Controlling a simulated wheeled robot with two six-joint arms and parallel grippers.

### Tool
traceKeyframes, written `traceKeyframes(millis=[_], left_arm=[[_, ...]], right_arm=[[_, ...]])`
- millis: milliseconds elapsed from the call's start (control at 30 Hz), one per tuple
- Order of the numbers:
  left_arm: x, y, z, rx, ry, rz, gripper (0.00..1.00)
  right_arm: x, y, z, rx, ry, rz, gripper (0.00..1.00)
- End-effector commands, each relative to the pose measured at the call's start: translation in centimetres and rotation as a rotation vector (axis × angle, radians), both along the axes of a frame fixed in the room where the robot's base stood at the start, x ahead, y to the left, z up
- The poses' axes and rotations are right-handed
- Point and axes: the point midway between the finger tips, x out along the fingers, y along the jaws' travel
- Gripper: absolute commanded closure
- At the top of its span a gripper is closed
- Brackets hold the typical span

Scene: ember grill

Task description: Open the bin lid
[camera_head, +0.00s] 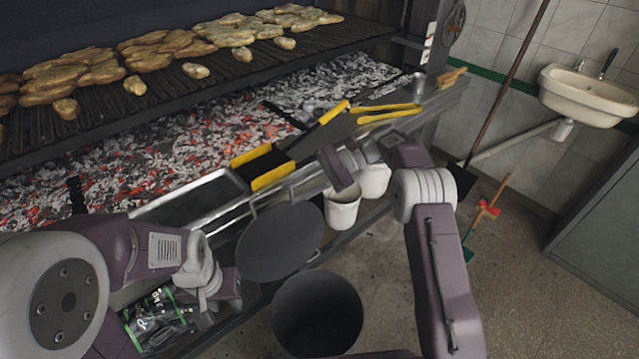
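A dark round bin (318,318) stands on the floor at the bottom centre, and its dark open mouth shows from above. Its grey round lid (280,243) is raised and tilted back on the far left side of the mouth. My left gripper (232,288) is low, just left of the lid and bin; its fingertips are hard to make out, and I cannot tell whether it touches the lid. My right gripper (335,168) is above the grill's front ledge, away from the bin; its opening is not clear.
The grill with glowing coals (190,140) and a rack of meat (150,48) fills the back left. Yellow-handled tools (262,165) lie on its ledge. White buckets (342,208) stand below the ledge. A sink (588,95) is on the right wall.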

Motion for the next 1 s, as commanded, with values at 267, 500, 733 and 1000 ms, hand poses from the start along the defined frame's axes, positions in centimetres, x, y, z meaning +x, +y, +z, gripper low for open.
traceKeyframes(millis=[267, 500, 733, 1000], left_arm=[[0.0, 0.0, 0.3, 0.000, 0.000, 0.000, 0.64], [0.0, 0.0, 0.3, 0.000, 0.000, 0.000, 0.64], [0.0, 0.0, 0.3, 0.000, 0.000, 0.000, 0.64], [0.0, 0.0, 1.3, 0.000, 0.000, 0.000, 0.64]], right_arm=[[-2.0, -4.6, 3.1, 0.001, -0.002, -0.003, 0.67], [-2.6, -5.7, 3.7, 0.000, -0.001, 0.000, 0.67], [-2.6, -5.7, 3.7, 0.000, -0.001, 0.000, 0.67], [-2.8, -5.1, 5.7, -0.003, -0.025, 0.014, 0.67]])
